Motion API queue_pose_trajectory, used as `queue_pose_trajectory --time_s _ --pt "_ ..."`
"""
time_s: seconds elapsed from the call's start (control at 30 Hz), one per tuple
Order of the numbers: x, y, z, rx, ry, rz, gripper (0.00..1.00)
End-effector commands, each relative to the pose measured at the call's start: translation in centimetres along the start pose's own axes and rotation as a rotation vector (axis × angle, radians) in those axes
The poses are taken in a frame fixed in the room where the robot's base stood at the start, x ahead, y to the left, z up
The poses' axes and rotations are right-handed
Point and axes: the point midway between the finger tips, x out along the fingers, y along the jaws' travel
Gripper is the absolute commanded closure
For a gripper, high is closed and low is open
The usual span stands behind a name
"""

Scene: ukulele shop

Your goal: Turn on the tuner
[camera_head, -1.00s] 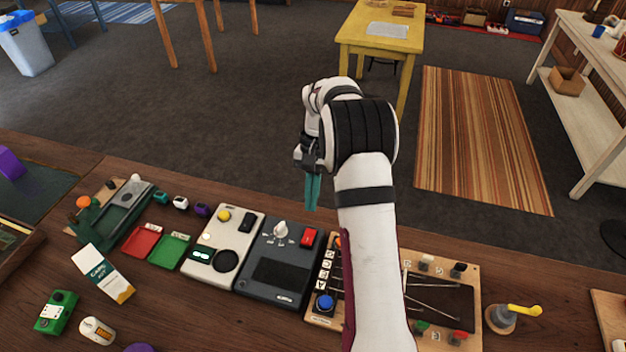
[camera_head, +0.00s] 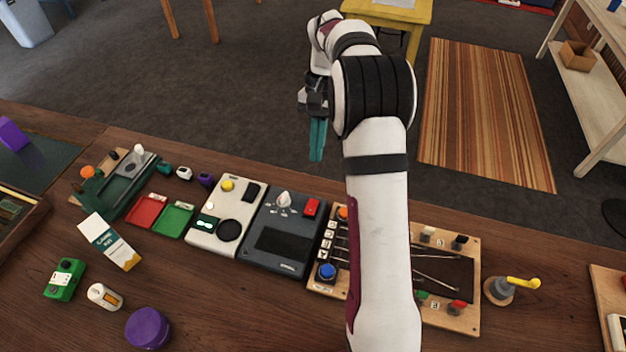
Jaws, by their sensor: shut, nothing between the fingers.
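A dark grey box (camera_head: 268,262) stands on the wooden counter, with a white knob (camera_head: 284,198), a red switch (camera_head: 311,207) and a dark, blank-looking screen (camera_head: 284,242). Touching its left side is a cream box (camera_head: 207,225) with a yellow button (camera_head: 227,185), a black switch (camera_head: 251,190), a small display with light marks and a round black disc. The labels are too small to read, so I cannot tell which is the tuner. My gripper (camera_head: 317,158), with teal fingers, is shut and empty, in the air beyond the dark box, apart from both boxes.
Right of the dark box is a wooden board (camera_head: 463,324) with coloured buttons and rods, partly hidden by my arm. Red (camera_head: 147,211) and green (camera_head: 174,220) trays, a carton (camera_head: 110,241) and a purple round container (camera_head: 147,328) lie left. The front middle counter is clear.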

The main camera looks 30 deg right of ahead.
Motion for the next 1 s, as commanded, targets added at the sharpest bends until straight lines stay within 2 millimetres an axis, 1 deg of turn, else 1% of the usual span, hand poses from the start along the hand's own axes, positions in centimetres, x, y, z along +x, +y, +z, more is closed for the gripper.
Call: queue_pose_trajectory --time_s 0.1,0.17,0.27,0.6,0.7,0.83,1.0 --pt "0.1 0.0 0.0 -0.001 0.0 0.0 1.0" --pt "0.6 0.0 0.0 -0.001 -0.001 0.0 1.0" --pt "2.1 0.0 0.0 -0.001 -0.003 0.002 1.0" --pt "9.6 0.0 0.1 -0.001 -0.003 0.001 1.0" --pt "11.5 0.0 0.0 -0.001 -0.003 0.001 1.0" --pt "13.2 0.0 0.0 0.0 -0.002 0.0 1.0" --pt "14.0 0.0 0.0 0.0 0.0 0.0 1.0"
